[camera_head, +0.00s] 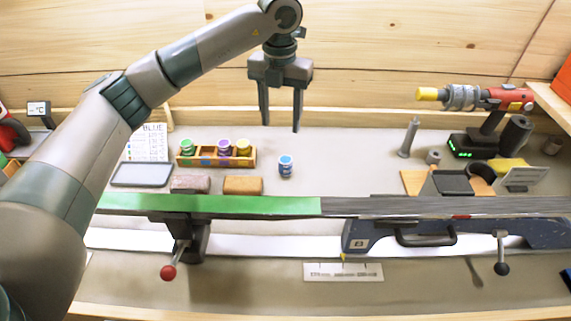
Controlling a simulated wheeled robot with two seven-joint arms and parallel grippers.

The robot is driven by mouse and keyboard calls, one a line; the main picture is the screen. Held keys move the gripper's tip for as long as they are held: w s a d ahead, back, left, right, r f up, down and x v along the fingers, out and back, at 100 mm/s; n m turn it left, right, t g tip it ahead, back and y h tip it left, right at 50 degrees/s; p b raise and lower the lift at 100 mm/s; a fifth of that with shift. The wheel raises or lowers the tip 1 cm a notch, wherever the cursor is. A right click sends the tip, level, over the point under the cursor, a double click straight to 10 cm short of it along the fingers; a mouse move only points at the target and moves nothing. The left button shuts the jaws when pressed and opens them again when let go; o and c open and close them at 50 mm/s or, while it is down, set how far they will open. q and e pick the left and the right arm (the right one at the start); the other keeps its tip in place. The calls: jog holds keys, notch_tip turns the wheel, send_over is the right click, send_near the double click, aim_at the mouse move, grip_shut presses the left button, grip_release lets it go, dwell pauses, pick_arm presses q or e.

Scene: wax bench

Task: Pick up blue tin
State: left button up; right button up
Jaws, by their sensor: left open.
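The blue tin (286,166) is a small can with a blue and white side. It stands upright on the bench, right of a small wooden rack (216,161) that holds several coloured tins. My left gripper (280,128) is open and empty. Its two dark fingers point down above and slightly behind the blue tin in the picture, apart from it. My right gripper is not in view.
A long ski (220,205), green at left, lies across the bench in front of the tin. Two blocks (243,185) sit between tin and ski at left. A grey cylinder tool (409,138) stands at right. Bench around the tin is clear.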

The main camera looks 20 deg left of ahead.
pick_arm(q)
jog(key=p, duration=0.3)
send_over(285, 159)
jog(key=f, duration=0.5)
jog(key=s+f, duration=0.1)
jog(key=f, duration=0.2)
jog(key=shift+a+f, duration=0.25)
jog(key=shift+a, duration=0.1)
jog(key=shift+f, duration=0.55)
jog(key=shift+w+d+f+p, duration=0.25)
jog(key=shift+f+p, duration=0.4)
jog(key=shift+p, duration=0.35)
jog(key=f, duration=0.1)
jog(key=f+p, duration=0.1)
jog(key=f, duration=0.1)
jog(key=shift+w+d+p, duration=0.2)
jog(key=shift+p, duration=0.1)
jog(key=shift+f, duration=0.45)
jog(key=c, duration=1.1)
